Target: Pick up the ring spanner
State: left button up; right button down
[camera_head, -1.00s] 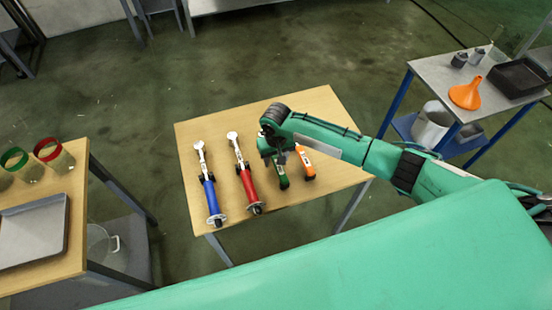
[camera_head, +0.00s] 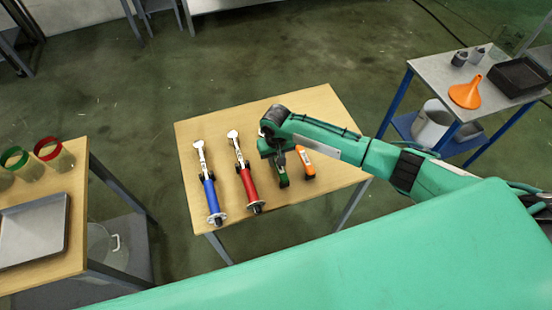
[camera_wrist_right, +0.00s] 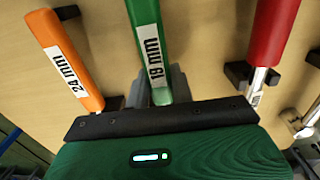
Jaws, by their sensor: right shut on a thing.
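Several long-handled tools lie side by side on a small wooden table (camera_head: 318,105). From left to right their handles are blue (camera_head: 211,196), red (camera_head: 249,184), green (camera_head: 283,179) and orange (camera_head: 306,164). My right gripper (camera_head: 279,163) is over the green-handled tool. In the right wrist view, my right gripper (camera_wrist_right: 162,88) is shut on this green handle (camera_wrist_right: 148,30), labelled 19 mm. The orange handle (camera_wrist_right: 62,58), labelled 24 mm, and the red handle (camera_wrist_right: 272,28) lie on either side, apart from the fingers. My arm hides the green and orange tools' heads, so I cannot tell which is a ring spanner. My left gripper is out of view.
Black holders (camera_wrist_right: 238,74) support the tools on the table. A side table at right carries an orange funnel (camera_head: 465,93) and a black tray (camera_head: 519,76). A table at left carries a grey tray (camera_head: 35,232) and red and green rings. The wooden table's back is clear.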

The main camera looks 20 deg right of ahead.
notch_tip(320, 180, up, 20)
jog(key=b, duration=0.2)
jog(key=c, duration=2)
grip_release()
grip_shut()
